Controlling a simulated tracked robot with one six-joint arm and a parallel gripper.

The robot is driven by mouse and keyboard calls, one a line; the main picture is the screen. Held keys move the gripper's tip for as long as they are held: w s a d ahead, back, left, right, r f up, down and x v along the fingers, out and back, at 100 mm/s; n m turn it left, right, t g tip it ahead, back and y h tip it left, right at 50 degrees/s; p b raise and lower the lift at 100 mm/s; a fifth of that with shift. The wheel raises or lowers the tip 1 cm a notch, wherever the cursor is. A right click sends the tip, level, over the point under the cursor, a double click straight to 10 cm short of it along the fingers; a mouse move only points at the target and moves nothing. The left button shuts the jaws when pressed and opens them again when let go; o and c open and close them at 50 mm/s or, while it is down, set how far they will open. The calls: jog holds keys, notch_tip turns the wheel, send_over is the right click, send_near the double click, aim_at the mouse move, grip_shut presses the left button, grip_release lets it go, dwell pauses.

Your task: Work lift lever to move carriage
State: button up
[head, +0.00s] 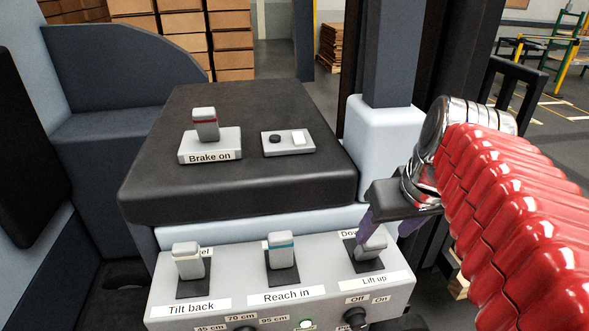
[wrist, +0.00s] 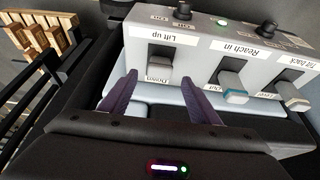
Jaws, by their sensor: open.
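The lift lever (head: 372,248) is a grey handle in a black slot at the right end of the grey control panel, labelled "Lift up" at the near edge and "Down" at the far edge. In the wrist view the lift lever (wrist: 160,68) appears between the spread fingertips of my gripper (wrist: 161,80), with a gap on both sides. No contact shows. The carriage is not clearly in view.
Beside the lift lever stand the reach lever (head: 282,252) and the tilt lever (head: 188,262). Knobs and a lit green lamp (head: 306,324) line the near panel. A brake switch (head: 206,126) reads "Brake on". A dark mast post (head: 388,55) rises behind my gripper.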

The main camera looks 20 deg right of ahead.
jog(key=shift+v, duration=1.75)
dwell(1.2)
jog(key=a+f, duration=0.3)
jog(key=a, duration=0.1)
jog(key=a+f+n, duration=0.1)
jog(key=a+f, duration=0.3)
jog(key=a, duration=0.1)
jog(key=a+f+n+t, duration=0.1)
jog(key=a+f, duration=0.2)
jog(key=a, duration=0.2)
jog(key=shift+s+f+y, duration=0.15)
jog(key=shift+f+y, duration=0.25)
jog(key=shift+c, duration=0.4)
